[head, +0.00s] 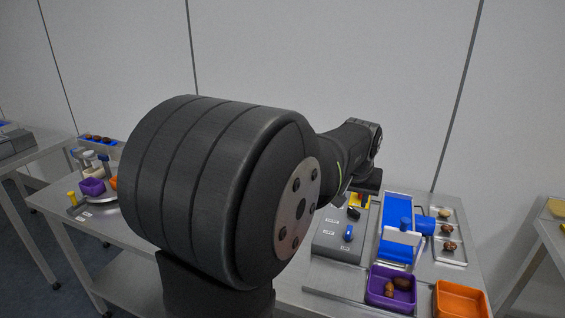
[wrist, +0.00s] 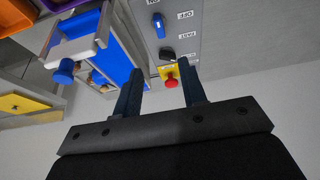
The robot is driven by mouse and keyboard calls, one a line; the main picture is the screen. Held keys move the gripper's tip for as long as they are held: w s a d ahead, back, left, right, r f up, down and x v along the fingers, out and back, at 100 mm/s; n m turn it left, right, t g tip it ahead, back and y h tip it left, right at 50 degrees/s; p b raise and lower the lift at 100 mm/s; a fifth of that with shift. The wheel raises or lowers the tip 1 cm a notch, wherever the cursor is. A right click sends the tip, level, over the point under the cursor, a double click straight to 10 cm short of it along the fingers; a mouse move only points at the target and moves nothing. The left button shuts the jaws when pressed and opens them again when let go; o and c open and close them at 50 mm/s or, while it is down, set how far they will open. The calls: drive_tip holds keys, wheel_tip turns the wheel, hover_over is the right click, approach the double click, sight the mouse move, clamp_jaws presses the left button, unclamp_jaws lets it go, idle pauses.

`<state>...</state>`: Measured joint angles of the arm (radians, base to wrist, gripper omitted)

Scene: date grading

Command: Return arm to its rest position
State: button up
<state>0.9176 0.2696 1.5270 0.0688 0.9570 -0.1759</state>
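My arm fills the middle of the head view and reaches over the table toward the control panel. In the wrist view my gripper (wrist: 162,80) has its two dark fingers apart, with nothing held between them. Beyond the gap between the fingers, a red button (wrist: 171,83) sits on a yellow plate of the grey control panel (wrist: 196,38). I cannot tell how far the fingertips are from it. In the head view the fingers are not clearly visible, and the far end of my arm is above the back of the panel (head: 328,247).
The panel has a blue knob (head: 348,233) and a black knob (head: 353,213). Right of it are a blue conveyor (head: 397,247) and trays holding dates (head: 445,230). A purple bin (head: 377,301) with dates and an orange bin (head: 460,287) stand in front. Open space lies above the table.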

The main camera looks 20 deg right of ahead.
drive_tip(key=x, duration=1.7)
drive_tip(key=shift+d+r, duration=0.1)
drive_tip(key=shift+r, duration=0.1)
drive_tip(key=shift+m, duration=0.7)
drive_tip(key=w+a+v, duration=0.1)
drive_tip(key=v, duration=1.6)
drive_tip(key=m+g+y, duration=0.1)
drive_tip(key=m+g, duration=0.1)
drive_tip(key=m, duration=0.3)
approach(349, 230)
drive_tip(key=shift+s+f, duration=0.2)
drive_tip(key=shift+f, duration=0.15)
drive_tip(key=shift+a, duration=0.1)
